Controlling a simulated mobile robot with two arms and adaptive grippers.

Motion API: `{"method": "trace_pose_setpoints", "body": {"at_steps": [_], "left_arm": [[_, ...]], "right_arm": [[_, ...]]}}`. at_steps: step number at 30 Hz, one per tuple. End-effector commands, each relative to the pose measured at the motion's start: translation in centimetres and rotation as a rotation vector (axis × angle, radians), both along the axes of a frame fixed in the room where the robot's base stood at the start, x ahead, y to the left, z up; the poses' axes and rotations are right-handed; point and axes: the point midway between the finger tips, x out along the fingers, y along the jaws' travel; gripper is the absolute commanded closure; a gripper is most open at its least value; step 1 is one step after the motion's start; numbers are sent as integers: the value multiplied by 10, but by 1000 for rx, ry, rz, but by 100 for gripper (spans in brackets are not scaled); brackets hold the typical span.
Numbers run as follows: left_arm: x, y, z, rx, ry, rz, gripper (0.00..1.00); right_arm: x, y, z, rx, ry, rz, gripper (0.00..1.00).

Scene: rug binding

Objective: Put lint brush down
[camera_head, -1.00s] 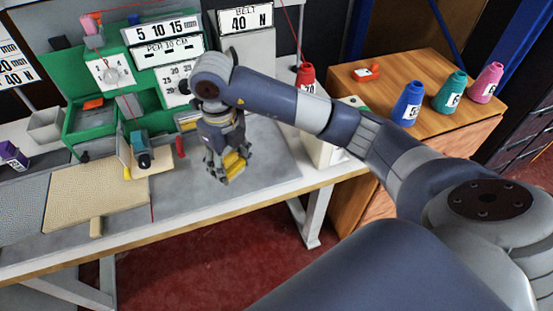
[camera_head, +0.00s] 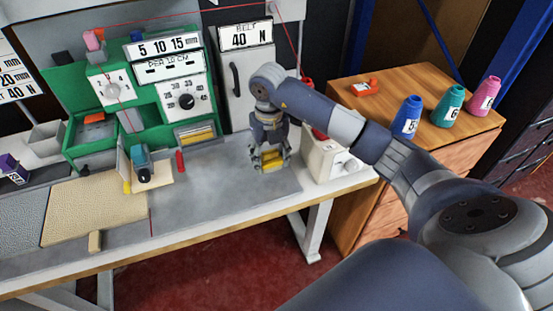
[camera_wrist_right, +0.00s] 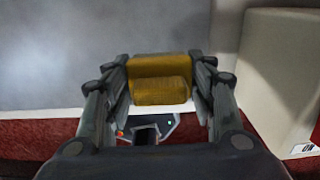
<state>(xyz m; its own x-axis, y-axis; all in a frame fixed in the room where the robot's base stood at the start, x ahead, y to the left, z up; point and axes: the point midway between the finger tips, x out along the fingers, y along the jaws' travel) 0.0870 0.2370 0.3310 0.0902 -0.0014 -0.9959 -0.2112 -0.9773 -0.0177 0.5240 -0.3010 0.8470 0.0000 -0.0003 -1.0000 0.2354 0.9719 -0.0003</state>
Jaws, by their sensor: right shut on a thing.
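The lint brush shows as a yellow block (camera_head: 271,157) low at the end of my right arm, over the right part of the grey worktop (camera_head: 215,190). My right gripper (camera_head: 269,161) is shut on it and points down. In the right wrist view the yellow block (camera_wrist_right: 160,78) sits between the two fingers (camera_wrist_right: 158,90), near the worktop's edge. I cannot tell whether the brush touches the worktop. The fingers hide part of it in the head view. My left gripper is not in view.
A cream box with a dial (camera_head: 330,160) stands just right of the gripper. The green machine (camera_head: 95,137), a small red cylinder (camera_head: 180,161) and a teal-topped device (camera_head: 142,160) are to the left. Thread cones (camera_head: 407,117) stand on the wooden cabinet. The worktop's middle is clear.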

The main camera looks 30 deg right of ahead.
Motion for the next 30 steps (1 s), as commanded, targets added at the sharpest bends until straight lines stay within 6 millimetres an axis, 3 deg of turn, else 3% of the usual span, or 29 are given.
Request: {"method": "trace_pose_setpoints", "body": {"at_steps": [3, 6, 16, 27, 28, 30], "left_arm": [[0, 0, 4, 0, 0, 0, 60], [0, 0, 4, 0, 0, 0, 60], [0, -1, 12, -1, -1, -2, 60], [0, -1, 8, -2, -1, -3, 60], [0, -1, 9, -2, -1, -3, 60], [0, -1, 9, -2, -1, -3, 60]], "right_arm": [[3, -18, -1, 0, 1, -2, 68], [4, -23, -3, 1, 1, 0, 68], [4, -24, -36, 1, 2, 1, 68], [5, -24, -42, 1, -1, 1, 68], [5, -24, -41, 1, -1, 1, 42], [5, -23, -41, 1, -1, 1, 29]]}}
